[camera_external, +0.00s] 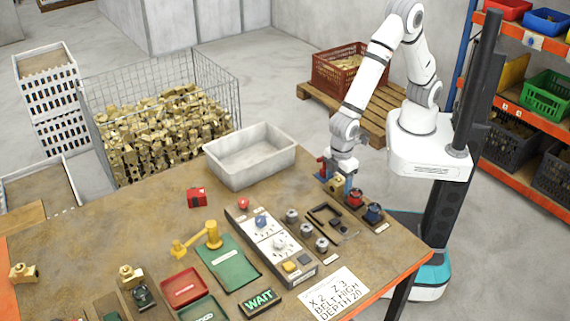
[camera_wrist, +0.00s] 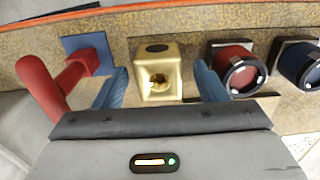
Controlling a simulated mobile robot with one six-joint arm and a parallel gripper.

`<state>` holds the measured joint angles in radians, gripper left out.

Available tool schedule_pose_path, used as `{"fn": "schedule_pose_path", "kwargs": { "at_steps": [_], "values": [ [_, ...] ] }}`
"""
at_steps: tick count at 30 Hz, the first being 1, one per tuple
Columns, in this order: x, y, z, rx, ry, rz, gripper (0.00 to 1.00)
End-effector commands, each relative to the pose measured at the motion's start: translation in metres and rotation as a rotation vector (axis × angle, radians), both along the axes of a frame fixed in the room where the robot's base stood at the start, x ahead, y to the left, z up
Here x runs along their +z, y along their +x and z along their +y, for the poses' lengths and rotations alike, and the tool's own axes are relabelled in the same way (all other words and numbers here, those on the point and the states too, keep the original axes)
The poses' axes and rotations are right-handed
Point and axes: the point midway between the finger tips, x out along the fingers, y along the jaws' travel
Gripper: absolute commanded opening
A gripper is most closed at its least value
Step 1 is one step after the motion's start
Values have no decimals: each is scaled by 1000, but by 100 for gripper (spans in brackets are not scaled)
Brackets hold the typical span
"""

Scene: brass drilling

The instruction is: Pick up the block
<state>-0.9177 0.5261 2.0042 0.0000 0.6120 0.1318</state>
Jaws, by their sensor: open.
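The brass block (camera_wrist: 158,80) is a small gold-coloured piece with a dark oval mark on top and a round hole in its front face. It stands on the table; in the external view the block (camera_external: 337,185) shows just below my wrist, partly covered. My gripper (camera_wrist: 161,85) is open, with one blue finger to the left of the block and one to the right. Gaps show between the block and both fingers. In the external view my gripper (camera_external: 345,169) is low over the table's far right part.
A red handle (camera_wrist: 65,78) on a blue plate stands close left of my left finger. A red knob (camera_wrist: 236,70) and a blue knob (camera_wrist: 302,65) stand to the right. The grey bin (camera_external: 250,157), control panel (camera_external: 270,242) and yellow lever (camera_external: 198,238) are farther left.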

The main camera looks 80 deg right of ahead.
Motion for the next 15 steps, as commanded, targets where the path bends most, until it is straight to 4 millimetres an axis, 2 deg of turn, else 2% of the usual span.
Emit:
{"fn": "schedule_pose_path", "kwargs": {
  "at_steps": [3,9,15],
  "values": [
    [-6,0,0,0,0,0,65],
    [-7,0,0,0,1,-1,65],
    [-7,0,0,0,1,-1,49]
  ]
}}
